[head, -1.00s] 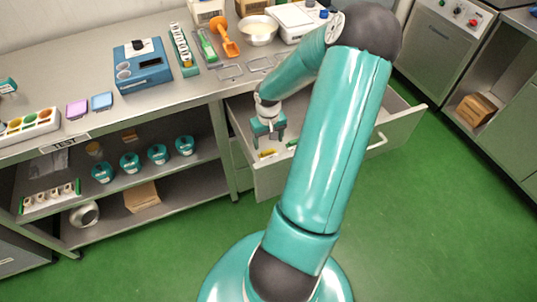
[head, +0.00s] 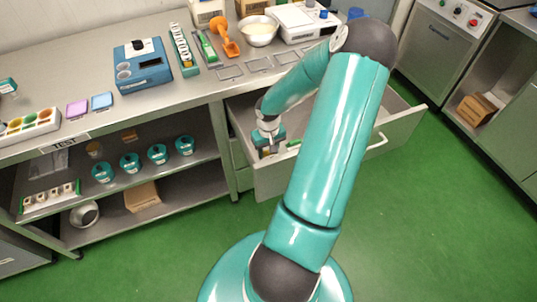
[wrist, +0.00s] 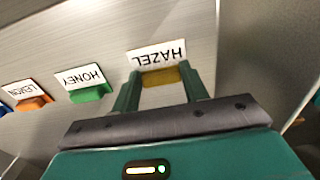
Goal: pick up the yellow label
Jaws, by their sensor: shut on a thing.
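The yellow label (wrist: 160,77) is a small yellow block with a white card reading HAZEL, upside down in the wrist view. My gripper (wrist: 158,84) has one finger at each side of the yellow block and is shut on it. In the head view my gripper (head: 268,150) is down inside the open drawer (head: 320,168), near its left front corner. The yellow label is mostly hidden there by the gripper.
In the wrist view a green label (wrist: 91,93) reading HONEY and an orange label (wrist: 34,104) reading LEMON lie left of the yellow one. Part of a blue one shows at the edge. Drawer walls surround my gripper. The counter (head: 190,90) stands behind.

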